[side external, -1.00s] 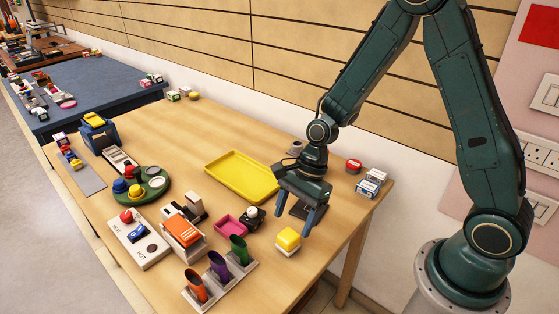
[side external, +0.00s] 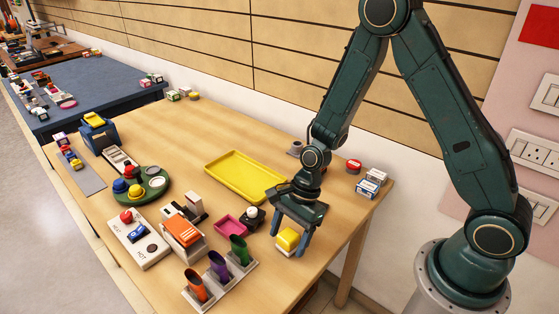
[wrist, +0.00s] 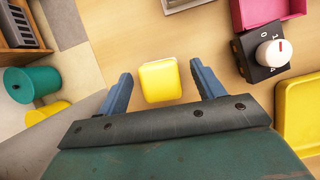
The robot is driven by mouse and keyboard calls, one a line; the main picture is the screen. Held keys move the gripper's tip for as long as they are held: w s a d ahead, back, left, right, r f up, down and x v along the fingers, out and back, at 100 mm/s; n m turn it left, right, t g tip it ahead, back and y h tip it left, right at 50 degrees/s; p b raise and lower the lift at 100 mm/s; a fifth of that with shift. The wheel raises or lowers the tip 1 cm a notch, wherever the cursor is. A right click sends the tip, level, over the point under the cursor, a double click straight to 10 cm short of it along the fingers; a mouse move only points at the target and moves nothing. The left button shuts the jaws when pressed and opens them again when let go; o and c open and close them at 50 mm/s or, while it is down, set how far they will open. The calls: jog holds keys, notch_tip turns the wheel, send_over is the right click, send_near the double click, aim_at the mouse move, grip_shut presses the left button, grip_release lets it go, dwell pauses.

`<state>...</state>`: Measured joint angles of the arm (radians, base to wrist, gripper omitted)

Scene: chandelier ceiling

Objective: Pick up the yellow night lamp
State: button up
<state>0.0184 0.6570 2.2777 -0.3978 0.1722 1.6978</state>
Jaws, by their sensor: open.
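The yellow night lamp (side external: 287,240) is a small rounded yellow block on a pale base, standing on the wooden table near its front right edge. In the wrist view the yellow night lamp (wrist: 160,82) lies between and slightly beyond my fingertips. My gripper (side external: 291,246) is open, pointing down over the lamp, with a finger on each side. In the wrist view both blue fingers of my gripper (wrist: 160,82) show gaps to the lamp. Nothing is held.
A black box with a white knob (side external: 252,216) and a pink tray (side external: 230,225) stand left of the lamp. The yellow tray (side external: 215,168) lies behind. A holder with orange, purple and green tubes (side external: 238,249) is at front left. Bare table lies around the lamp.

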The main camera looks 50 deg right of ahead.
aim_at(288, 235)
jog(key=shift+f, duration=0.15)
jog(key=shift+c, duration=0.2)
jog(key=c, duration=1)
jog(key=shift+c, duration=0.2)
notch_tip(288, 235, up, 20)
dwell(0.5)
dwell(0.4)
